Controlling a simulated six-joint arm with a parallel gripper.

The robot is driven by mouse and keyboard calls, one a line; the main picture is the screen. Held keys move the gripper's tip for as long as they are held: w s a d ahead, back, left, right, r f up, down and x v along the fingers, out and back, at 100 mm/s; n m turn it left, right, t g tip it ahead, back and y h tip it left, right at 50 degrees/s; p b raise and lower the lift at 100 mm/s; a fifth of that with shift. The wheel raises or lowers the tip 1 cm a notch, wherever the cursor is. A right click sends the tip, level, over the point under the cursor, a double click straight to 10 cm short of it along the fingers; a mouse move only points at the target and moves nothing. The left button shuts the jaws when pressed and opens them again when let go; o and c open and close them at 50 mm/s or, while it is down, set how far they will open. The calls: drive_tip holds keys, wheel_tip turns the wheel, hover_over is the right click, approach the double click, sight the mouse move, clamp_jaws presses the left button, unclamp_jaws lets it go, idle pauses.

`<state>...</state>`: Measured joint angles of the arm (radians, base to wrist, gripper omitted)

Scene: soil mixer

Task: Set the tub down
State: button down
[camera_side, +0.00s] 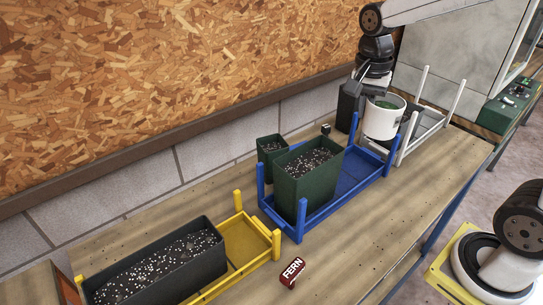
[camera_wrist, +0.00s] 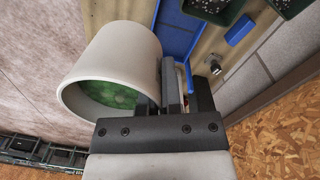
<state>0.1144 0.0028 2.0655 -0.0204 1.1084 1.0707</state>
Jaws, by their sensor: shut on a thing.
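A white tub (camera_side: 381,123) with green contents is in my gripper (camera_side: 377,92) in the side view. The tub's underside is hidden.
A large dark green planter (camera_side: 303,181) stands at the blue rack's left end, with a smaller green pot (camera_side: 268,147) behind. A yellow rack (camera_side: 248,237) holds a long black planter (camera_side: 160,275). A red FERN block (camera_side: 291,271) lies in front. The front right tabletop is clear.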

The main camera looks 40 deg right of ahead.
drive_tip(key=w+a+n, duration=0.6)
drive_tip(key=a+n, duration=0.1)
drive_tip(key=a, duration=0.3)
drive_tip(key=w+a+n, duration=0.6)
drive_tip(key=a, duration=0.4)
drive_tip(key=w+a+n, duration=0.6)
drive_tip(key=a+n, duration=0.1)
drive_tip(key=a, duration=0.2)
drive_tip(key=shift+t, duration=0.4)
drive_tip(key=f, duration=1.9)
drive_tip(key=shift+s+a+f, duration=0.25)
drive_tip(key=shift+a+f, duration=0.1)
drive_tip(key=shift+f, duration=1.85)
drive_tip(key=shift+f, duration=0.15)
drive_tip(key=c, duration=0.8)
unclamp_jaws()
